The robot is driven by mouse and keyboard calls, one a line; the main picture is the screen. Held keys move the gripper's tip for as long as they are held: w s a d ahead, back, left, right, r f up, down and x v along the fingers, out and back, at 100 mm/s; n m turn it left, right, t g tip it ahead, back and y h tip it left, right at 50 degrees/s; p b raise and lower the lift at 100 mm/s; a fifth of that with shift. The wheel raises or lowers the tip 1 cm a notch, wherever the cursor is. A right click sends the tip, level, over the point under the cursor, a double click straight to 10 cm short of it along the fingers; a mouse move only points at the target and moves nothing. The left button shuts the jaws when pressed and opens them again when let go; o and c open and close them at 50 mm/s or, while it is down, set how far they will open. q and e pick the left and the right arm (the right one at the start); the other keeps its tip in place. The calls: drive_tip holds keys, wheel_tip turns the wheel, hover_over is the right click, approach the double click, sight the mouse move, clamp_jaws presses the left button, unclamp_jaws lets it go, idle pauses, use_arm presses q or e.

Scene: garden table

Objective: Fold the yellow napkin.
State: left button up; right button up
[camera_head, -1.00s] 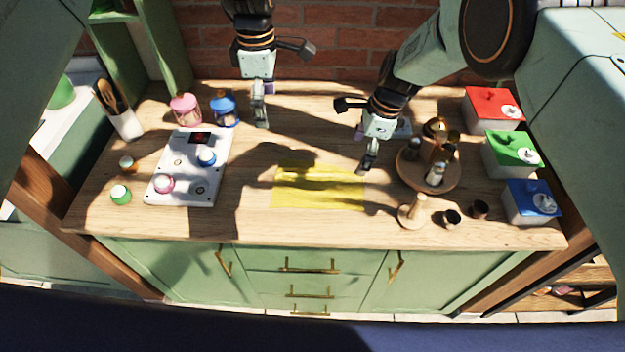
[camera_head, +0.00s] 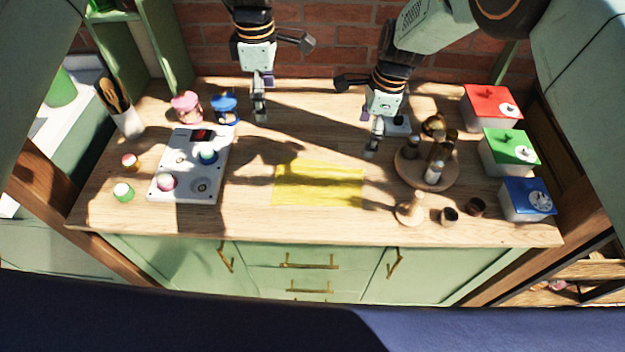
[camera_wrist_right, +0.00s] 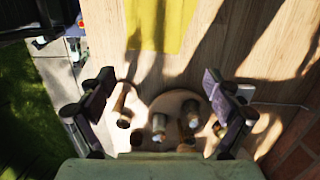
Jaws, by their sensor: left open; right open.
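The yellow napkin (camera_head: 318,185) lies flat on the middle of the wooden table, partly in shadow. It also shows at the top of the right wrist view (camera_wrist_right: 160,22). My left gripper (camera_head: 260,108) hangs above the back of the table, left of and behind the napkin, open and empty. My right gripper (camera_head: 372,140) is above the table, behind and to the right of the napkin, next to the round tray. In the right wrist view its two fingers (camera_wrist_right: 165,90) are spread wide with nothing between them.
A round wooden tray (camera_head: 408,178) with shakers stands right of the napkin. Red, green and blue lidded boxes (camera_head: 510,152) line the right side. A white panel (camera_head: 185,187) with jars stands left. Pink (camera_head: 186,107) and blue (camera_head: 225,108) jars stand behind it.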

wheel_tip(320, 180, up, 9)
drive_tip(key=d, duration=0.1)
drive_tip(key=shift+d+r, duration=0.2)
drive_tip(key=shift+f, duration=0.15)
wheel_tip(320, 180, down, 14)
drive_tip(key=a+b, duration=0.1)
drive_tip(key=a, duration=0.1)
drive_tip(key=shift+r+y, duration=0.25)
drive_tip(key=shift+y, duration=0.05)
drive_tip(key=shift+r, duration=0.1)
idle(0.3)
